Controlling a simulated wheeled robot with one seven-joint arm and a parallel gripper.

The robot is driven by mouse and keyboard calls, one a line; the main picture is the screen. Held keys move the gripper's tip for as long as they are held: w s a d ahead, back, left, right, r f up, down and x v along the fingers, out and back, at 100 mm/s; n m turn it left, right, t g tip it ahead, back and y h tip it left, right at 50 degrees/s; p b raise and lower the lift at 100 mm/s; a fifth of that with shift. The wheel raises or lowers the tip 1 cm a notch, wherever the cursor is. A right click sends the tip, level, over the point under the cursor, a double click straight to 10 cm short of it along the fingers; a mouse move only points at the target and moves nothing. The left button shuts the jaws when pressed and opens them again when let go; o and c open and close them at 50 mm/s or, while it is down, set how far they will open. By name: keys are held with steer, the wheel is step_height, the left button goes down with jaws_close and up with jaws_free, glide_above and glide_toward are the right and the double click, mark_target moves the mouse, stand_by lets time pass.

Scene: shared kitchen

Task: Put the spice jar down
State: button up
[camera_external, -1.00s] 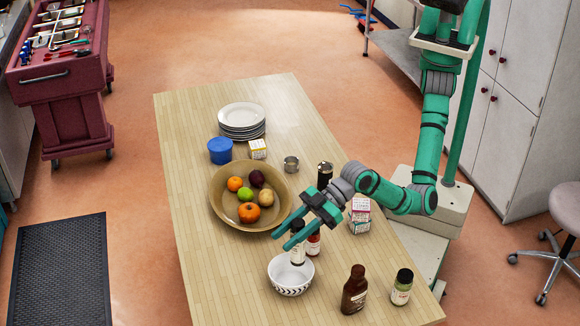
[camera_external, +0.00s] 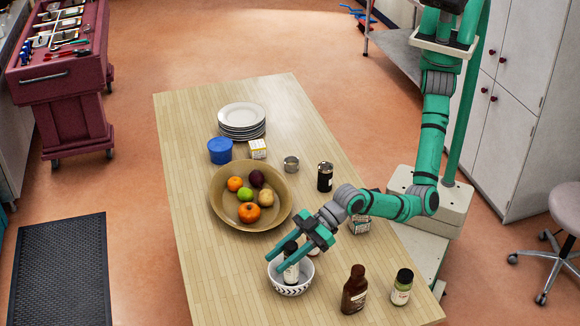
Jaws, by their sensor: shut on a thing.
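My gripper (camera_external: 279,258) is shut on a spice jar (camera_external: 291,270) with a black cap and a pale label. The jar looks upright. It appears over or inside the white patterned bowl (camera_external: 291,290) near the front of the wooden table (camera_external: 215,285). I cannot tell whether the jar touches the bowl. The fingers hide part of the jar.
A brown sauce bottle (camera_external: 354,290) and a green-labelled jar (camera_external: 402,287) stand right of the bowl. A red-labelled bottle behind my gripper is mostly hidden. The table's front left is clear.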

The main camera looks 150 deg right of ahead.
steer(key=o, duration=1.2)
steer(key=shift+r, duration=0.15)
steer(key=v, duration=1.2)
